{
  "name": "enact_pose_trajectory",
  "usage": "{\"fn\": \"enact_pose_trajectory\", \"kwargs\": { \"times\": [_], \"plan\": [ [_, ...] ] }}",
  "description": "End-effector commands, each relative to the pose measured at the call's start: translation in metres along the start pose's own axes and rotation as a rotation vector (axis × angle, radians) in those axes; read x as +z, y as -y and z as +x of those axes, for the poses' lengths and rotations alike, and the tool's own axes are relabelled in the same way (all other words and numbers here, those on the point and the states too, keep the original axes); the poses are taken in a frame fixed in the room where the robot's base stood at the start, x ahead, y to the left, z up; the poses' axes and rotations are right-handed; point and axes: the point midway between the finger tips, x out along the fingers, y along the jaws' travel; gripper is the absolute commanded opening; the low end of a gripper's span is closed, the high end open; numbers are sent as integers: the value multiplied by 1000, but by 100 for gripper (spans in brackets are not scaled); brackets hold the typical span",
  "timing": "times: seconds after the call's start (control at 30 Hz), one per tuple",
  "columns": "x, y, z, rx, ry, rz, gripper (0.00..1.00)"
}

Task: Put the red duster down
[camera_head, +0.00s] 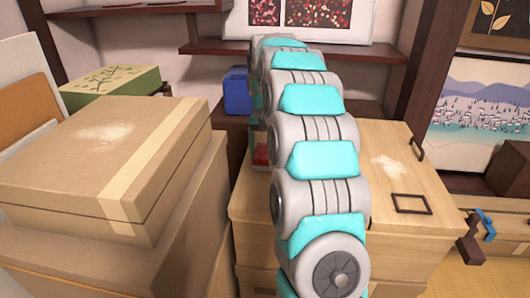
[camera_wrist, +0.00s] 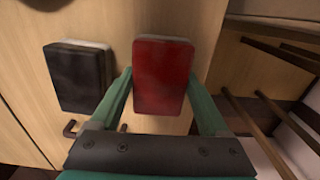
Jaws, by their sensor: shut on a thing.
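The red duster (camera_wrist: 163,77), a block with a pale strip along its far edge, is between the two green fingers of my gripper (camera_wrist: 160,82) in the wrist view. My gripper is shut on it. A small red part (camera_head: 261,156), probably the same duster, shows at the left edge of my arm in the head view. The wooden chest top (camera_wrist: 25,110) lies below. I cannot tell whether the duster touches it. A black duster (camera_wrist: 78,78) lies on the wood to the left, apart from the red one. My arm hides the gripper in the head view.
Cardboard boxes (camera_head: 100,160) stand left of the wooden chest (camera_head: 385,150). The chest top has a pale smudge and a dark square handle (camera_head: 411,204). A blue container (camera_head: 237,91) stands behind. Dark rods (camera_wrist: 265,130) show at right in the wrist view.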

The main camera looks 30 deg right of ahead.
Motion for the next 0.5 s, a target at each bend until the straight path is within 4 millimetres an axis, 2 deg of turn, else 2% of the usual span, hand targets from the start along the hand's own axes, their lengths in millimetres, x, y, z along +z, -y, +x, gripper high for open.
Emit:
{"fn": "enact_pose_trajectory", "kwargs": {
  "times": [0.37, 0.4, 0.5],
  "plan": [
    [0, 0, 5, 0, -2, 0, 35],
    [0, 0, 6, 0, -2, 0, 80],
    [0, 0, 5, 0, -2, 0, 92]
  ]
}}
